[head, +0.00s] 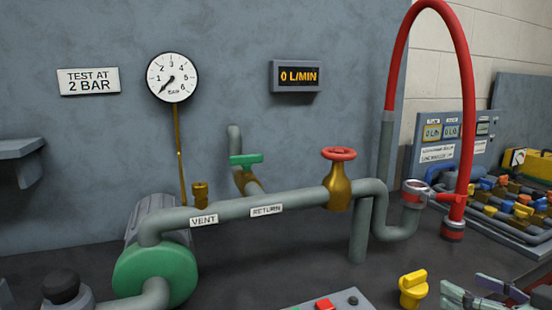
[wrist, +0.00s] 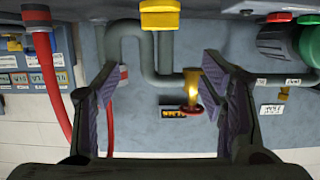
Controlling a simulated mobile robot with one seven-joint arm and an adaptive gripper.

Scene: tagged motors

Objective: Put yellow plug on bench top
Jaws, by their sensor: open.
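The yellow plug (head: 413,289) stands on the dark bench top (head: 235,270) at the lower right of the head view, with its grip tab upward. In the wrist view the yellow plug (wrist: 160,14) shows at the top edge, partly cut off, beyond and between the fingertips. My gripper (head: 484,294) is at the lower right of the head view, just right of the plug and apart from it, partly out of frame. In the wrist view my gripper (wrist: 160,68) has its two fingers wide apart with nothing between them.
A grey pipe (head: 270,207) with a red-handled brass valve (head: 338,180) runs behind the plug. A red hose (head: 467,120) arches down to the bench at the right. A control box with a red button (head: 324,304) lies left of the plug. A tray of fittings (head: 510,208) is at far right.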

